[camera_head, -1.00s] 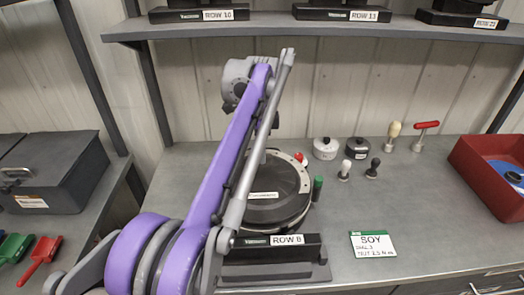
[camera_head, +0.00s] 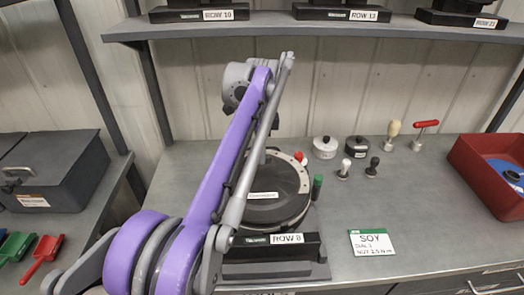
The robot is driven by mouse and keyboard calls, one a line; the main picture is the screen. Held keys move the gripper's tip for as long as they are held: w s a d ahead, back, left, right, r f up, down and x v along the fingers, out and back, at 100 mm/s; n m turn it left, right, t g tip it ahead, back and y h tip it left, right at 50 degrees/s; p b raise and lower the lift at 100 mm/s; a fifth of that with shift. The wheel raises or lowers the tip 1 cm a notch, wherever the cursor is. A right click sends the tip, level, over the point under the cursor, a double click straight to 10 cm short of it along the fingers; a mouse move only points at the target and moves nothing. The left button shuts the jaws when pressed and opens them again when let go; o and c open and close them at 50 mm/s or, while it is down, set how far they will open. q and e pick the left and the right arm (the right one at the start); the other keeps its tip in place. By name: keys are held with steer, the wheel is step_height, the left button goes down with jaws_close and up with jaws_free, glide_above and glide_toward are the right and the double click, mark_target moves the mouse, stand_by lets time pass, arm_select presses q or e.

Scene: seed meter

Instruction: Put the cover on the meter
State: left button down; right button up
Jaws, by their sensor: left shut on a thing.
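The row 8 meter (camera_head: 306,211) stands on the bench in the middle, on a dark base with a white "ROW 8" label. Its round black cover (camera_head: 277,192) shows at its top, partly behind my purple left arm. I cannot tell whether the cover is fully seated. My left gripper (camera_head: 272,150) is mostly hidden behind my own arm links, above the back of the meter. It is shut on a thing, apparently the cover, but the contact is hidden. My right gripper is not in view.
A red knob (camera_head: 299,157) and a green-handled item (camera_head: 317,187) are at the meter's right. Two small pots (camera_head: 325,147), (camera_head: 357,149) and several handled tools stand behind right. A SOY card (camera_head: 371,242) lies in front. A red bin (camera_head: 490,175) is far right.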

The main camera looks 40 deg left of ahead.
arm_select(q)
steer(key=c, duration=0.7)
jaws_free()
steer(key=shift+c, duration=0.3)
steer(key=shift+r, duration=0.15)
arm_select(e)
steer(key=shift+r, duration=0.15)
arm_select(q)
step_height(320, 180, up, 5)
steer(key=p, duration=0.4)
step_height(320, 180, up, 4)
steer(key=p, duration=0.3)
steer(key=shift+r+p, duration=0.1)
steer(key=shift+p, duration=0.2)
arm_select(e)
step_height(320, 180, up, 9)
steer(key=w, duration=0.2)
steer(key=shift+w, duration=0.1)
